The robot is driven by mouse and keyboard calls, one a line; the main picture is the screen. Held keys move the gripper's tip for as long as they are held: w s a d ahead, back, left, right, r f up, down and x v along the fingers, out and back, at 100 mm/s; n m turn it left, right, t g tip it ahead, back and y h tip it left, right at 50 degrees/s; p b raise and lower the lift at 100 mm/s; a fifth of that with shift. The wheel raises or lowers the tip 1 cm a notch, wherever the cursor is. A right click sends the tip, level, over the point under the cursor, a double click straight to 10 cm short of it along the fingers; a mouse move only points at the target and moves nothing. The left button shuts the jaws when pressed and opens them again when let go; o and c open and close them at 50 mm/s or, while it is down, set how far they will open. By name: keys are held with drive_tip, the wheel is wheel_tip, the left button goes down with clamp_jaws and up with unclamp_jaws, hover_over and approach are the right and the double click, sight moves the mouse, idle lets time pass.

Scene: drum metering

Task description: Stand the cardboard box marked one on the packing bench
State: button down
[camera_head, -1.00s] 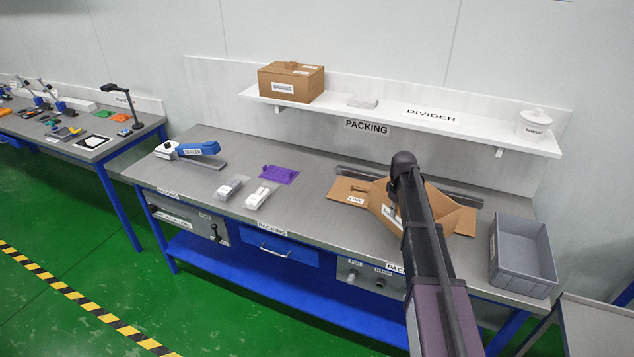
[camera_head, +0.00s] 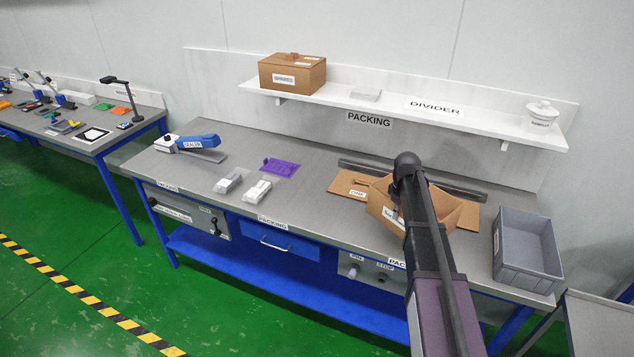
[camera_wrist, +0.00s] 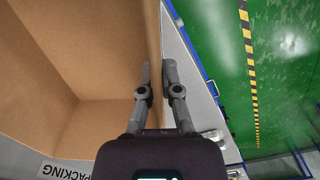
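The cardboard box marked ONE (camera_head: 382,206) is at the right half of the packing bench (camera_head: 315,196), its top open and its walls slanted. A flat cardboard part with the ONE label (camera_head: 345,184) lies on the bench at its left. More cardboard shows to its right. My arm hides part of the box in the head view. In the wrist view, the open inside of the box (camera_wrist: 90,60) fills the left. My gripper (camera_wrist: 157,68) has one finger inside and one outside a box wall, closed close on that wall.
A grey bin (camera_head: 527,248) stands at the bench's right end. A sealer (camera_head: 197,143), white packs (camera_head: 228,183) and a purple piece (camera_head: 280,167) are on the left half. A shelf (camera_head: 390,104) above holds a closed brown box (camera_head: 292,74) and a white pot (camera_head: 541,115).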

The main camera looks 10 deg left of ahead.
sight(391, 227)
drive_tip(key=s+f+n+b, duration=0.2)
drive_tip(key=s+f+b, duration=0.1)
drive_tip(key=s, duration=0.3)
drive_tip(key=s+f+n+b, duration=0.2)
drive_tip(key=s+f+n, duration=0.1)
drive_tip(key=s, duration=0.4)
drive_tip(key=shift+s+f+n+b, duration=0.15)
drive_tip(key=shift+f+n+b, duration=0.15)
drive_tip(key=shift+b, duration=0.1)
drive_tip(key=w, duration=0.5)
drive_tip(key=w+f+b, duration=0.1)
drive_tip(key=w, duration=0.8)
drive_tip(key=shift+w+a+f, duration=0.15)
drive_tip(key=shift+w+a, duration=0.15)
drive_tip(key=shift+w, duration=0.2)
drive_tip(key=shift+w, duration=0.3)
drive_tip(key=shift+w+f+b, duration=0.25)
drive_tip(key=shift+f+b, duration=0.4)
drive_tip(key=shift+b, duration=0.1)
drive_tip(key=shift+f+b, duration=1.2)
drive_tip(key=shift+b, duration=0.05)
drive_tip(key=shift+f, duration=0.15)
